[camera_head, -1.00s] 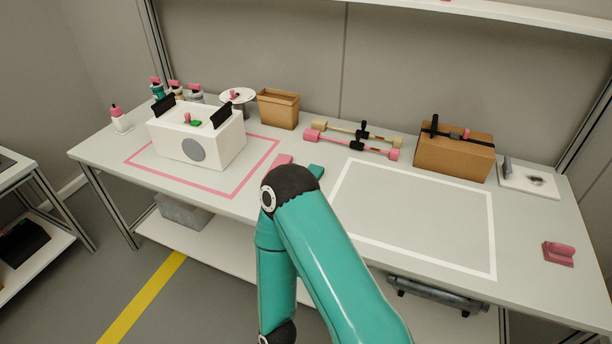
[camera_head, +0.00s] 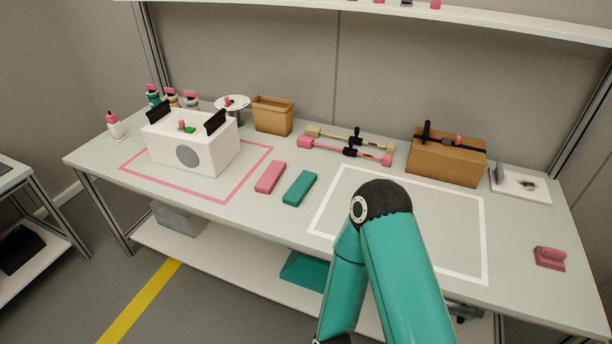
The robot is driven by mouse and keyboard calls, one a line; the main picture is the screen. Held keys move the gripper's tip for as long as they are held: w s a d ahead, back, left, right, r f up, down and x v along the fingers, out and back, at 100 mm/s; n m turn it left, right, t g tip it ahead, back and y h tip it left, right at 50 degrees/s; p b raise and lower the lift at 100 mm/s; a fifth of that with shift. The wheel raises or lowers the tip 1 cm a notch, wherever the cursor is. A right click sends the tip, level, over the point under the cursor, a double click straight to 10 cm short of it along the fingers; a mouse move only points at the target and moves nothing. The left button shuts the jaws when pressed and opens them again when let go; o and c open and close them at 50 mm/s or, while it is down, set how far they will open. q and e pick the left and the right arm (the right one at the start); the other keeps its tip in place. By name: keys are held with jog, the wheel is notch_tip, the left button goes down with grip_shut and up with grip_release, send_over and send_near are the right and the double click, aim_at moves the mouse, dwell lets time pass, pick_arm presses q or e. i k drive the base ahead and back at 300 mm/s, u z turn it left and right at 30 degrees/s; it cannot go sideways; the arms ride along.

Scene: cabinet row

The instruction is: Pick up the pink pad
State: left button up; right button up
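The pink pad (camera_head: 270,177) is a flat rounded block lying on the table, just right of the pink outlined square. A teal pad (camera_head: 299,188) of similar shape lies to its right, with a small gap between them. A teal arm of mine reaches up from the bottom over the front of the table, right of both pads, with its black elbow joint over the white outline. Neither gripper is in the frame. Nothing covers the pink pad.
A white box with black handles (camera_head: 213,158) stands inside the pink outline (camera_head: 243,184). A brown bin (camera_head: 272,117), pink and tan bars (camera_head: 342,151) and a brown box (camera_head: 446,161) stand behind. A pink block with a handle (camera_head: 549,258) is at the right. The white outline (camera_head: 484,240) looks empty.

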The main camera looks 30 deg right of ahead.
aim_at(266, 182)
jog(key=z, duration=0.15)
jog(key=i, duration=1)
jog(key=u, duration=0.05)
